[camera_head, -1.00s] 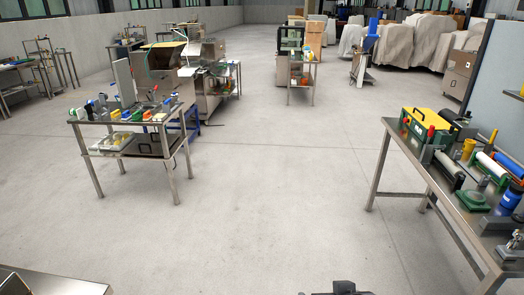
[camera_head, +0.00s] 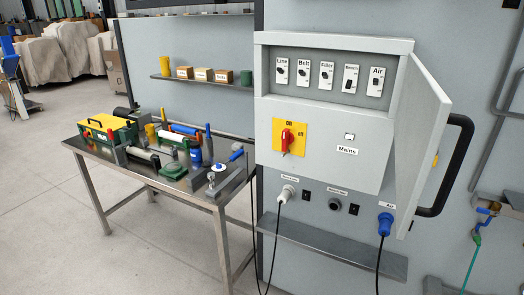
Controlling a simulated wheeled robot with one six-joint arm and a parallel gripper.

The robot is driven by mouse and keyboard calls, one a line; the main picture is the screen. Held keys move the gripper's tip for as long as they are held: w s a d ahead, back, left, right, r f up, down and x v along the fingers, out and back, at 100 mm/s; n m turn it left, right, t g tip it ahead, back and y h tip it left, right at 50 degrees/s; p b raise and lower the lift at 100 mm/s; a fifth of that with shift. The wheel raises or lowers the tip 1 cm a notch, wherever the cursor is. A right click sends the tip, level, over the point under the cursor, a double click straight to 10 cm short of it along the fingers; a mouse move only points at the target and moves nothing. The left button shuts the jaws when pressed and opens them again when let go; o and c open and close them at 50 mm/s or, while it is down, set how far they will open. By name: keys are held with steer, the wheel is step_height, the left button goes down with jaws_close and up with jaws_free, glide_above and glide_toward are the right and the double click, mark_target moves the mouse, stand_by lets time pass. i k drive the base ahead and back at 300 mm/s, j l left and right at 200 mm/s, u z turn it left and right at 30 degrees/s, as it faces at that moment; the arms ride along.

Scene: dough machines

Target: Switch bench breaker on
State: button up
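A grey electrical cabinet (camera_head: 330,140) stands at the right of the head view. Its top panel has a row of small labelled breakers, marked Line, Belt, Filler, one that seems to read Bench, and Air. The bench breaker (camera_head: 350,78) is fourth from the left, beside the Air breaker (camera_head: 376,82). Its black lever looks lower than those to its left, but the position is too small to be sure. The cabinet door (camera_head: 421,130) stands open to the right, leaving the breakers uncovered. My gripper is not in view.
A red rotary switch on a yellow plate (camera_head: 289,138) sits below the breakers. Plugs and hanging cables (camera_head: 286,193) are lower, above a narrow metal shelf (camera_head: 340,248). A black handle (camera_head: 458,165) juts out at right.

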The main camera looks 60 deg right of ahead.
mark_target(349, 83)
steer(key=z, duration=2.65)
